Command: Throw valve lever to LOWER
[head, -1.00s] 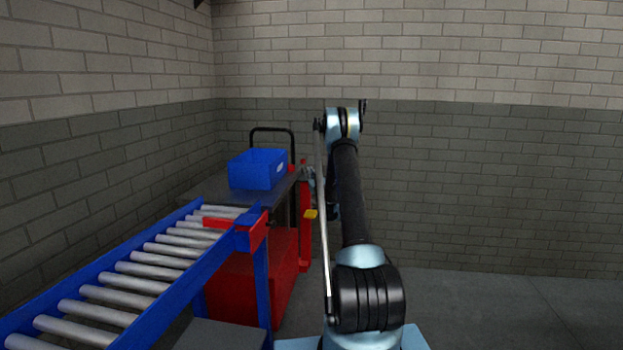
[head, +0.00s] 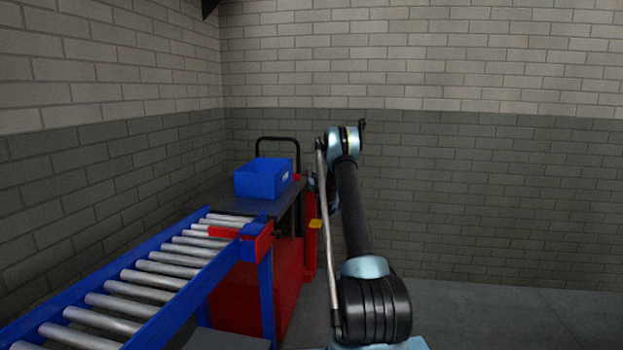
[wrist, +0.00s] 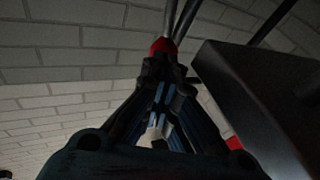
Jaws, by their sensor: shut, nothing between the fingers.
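A red knob (wrist: 163,47) on a thin metal rod (wrist: 169,18) shows at the top middle of the wrist view; it looks like the valve lever's end. My gripper (wrist: 163,66) is shut and empty, with its fingertips right at the knob. I cannot tell whether they touch it. In the head view my gripper (head: 314,181) is small and partly hidden by my arm, beside the right edge of the lift table's dark top (head: 225,196). The lever cannot be made out clearly there, and no LOWER marking is readable.
A blue bin (head: 262,180) stands on the table top, in front of a black push handle (head: 278,140). A roller conveyor (head: 150,275) with blue rails ends near the red table body (head: 287,285). The table's dark edge (wrist: 245,100) is close on the right in the wrist view. Floor at right is clear.

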